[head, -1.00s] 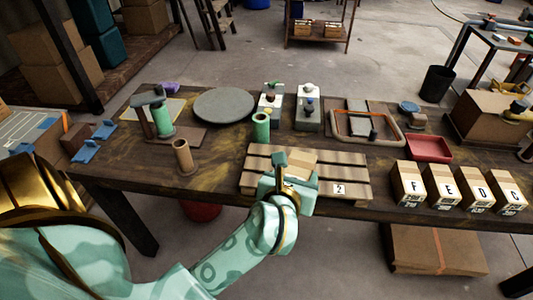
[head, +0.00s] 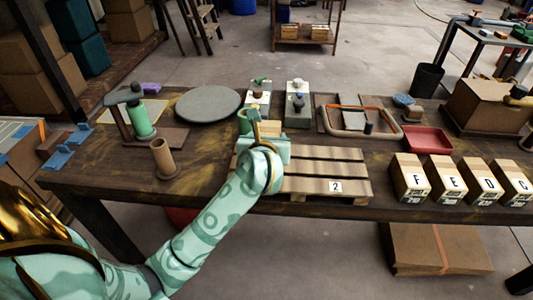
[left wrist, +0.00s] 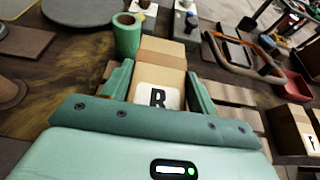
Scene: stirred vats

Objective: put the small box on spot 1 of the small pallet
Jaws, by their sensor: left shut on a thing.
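The small box (left wrist: 162,58) is cardboard with a white label reading R. My left gripper (left wrist: 160,88) is shut on it, one finger on each side. In the head view, my left gripper (head: 264,132) is over the back left part of the small pallet (head: 318,168) and hides most of the box. The pallet is slatted wood with a label 2 on its front right; its slats also show right of the gripper in the left wrist view (left wrist: 236,96). The pallet's front left is hidden by my arm. I cannot tell whether the box touches the slats. My right gripper is not in view.
Several lettered boxes (head: 410,180) stand right of the pallet. A green cylinder (left wrist: 127,36) stands close to the box's left. A brown tube (head: 163,158) stands to the left.

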